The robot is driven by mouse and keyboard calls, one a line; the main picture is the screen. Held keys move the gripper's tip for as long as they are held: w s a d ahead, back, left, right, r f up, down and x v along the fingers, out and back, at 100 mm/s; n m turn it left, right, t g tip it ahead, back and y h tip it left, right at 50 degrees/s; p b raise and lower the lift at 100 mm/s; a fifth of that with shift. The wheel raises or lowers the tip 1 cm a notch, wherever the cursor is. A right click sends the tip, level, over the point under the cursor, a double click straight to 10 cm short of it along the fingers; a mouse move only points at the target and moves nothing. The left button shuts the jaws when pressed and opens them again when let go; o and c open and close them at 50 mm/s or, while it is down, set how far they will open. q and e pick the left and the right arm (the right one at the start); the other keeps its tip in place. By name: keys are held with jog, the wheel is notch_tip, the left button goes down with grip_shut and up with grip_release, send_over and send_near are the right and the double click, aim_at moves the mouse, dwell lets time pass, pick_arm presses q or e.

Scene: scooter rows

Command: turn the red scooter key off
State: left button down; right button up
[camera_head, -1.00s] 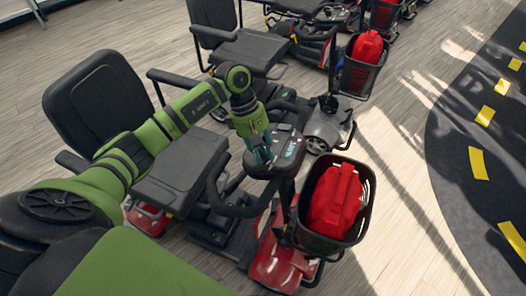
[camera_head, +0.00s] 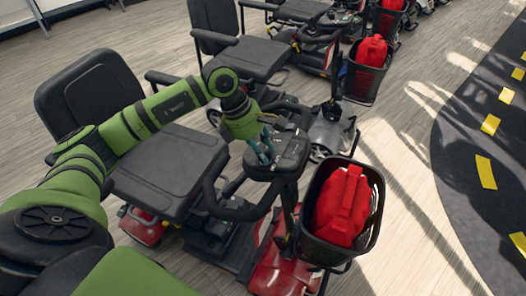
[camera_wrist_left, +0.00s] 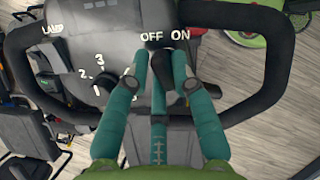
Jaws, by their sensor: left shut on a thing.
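The red scooter (camera_head: 285,272) stands in front of me with its dark console (camera_head: 291,146) at the top of the steering column. My left gripper (camera_head: 268,156) reaches down onto the console from the seat side. In the left wrist view, its teal fingers (camera_wrist_left: 165,66) are shut on the black key (camera_wrist_left: 181,68), just below the white OFF and ON labels. The fingers partly hide the key, so its exact angle is hard to tell. The numbered dial (camera_wrist_left: 103,81) and LAMP label are left of the fingers. My right gripper is not in view.
The handlebar (camera_head: 232,211) loops around the console. The black seat (camera_head: 170,165) lies under my arm. More scooters stand behind; the wood floor at right is clear.

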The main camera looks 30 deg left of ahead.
pick_arm(q)
jog(key=shift+n, duration=0.9)
jog(key=c, duration=1)
grip_release()
jog(key=shift+c, duration=0.2)
jog(key=v, duration=1.2)
jog(key=shift+s, duration=0.35)
jog(key=shift+d, duration=0.1)
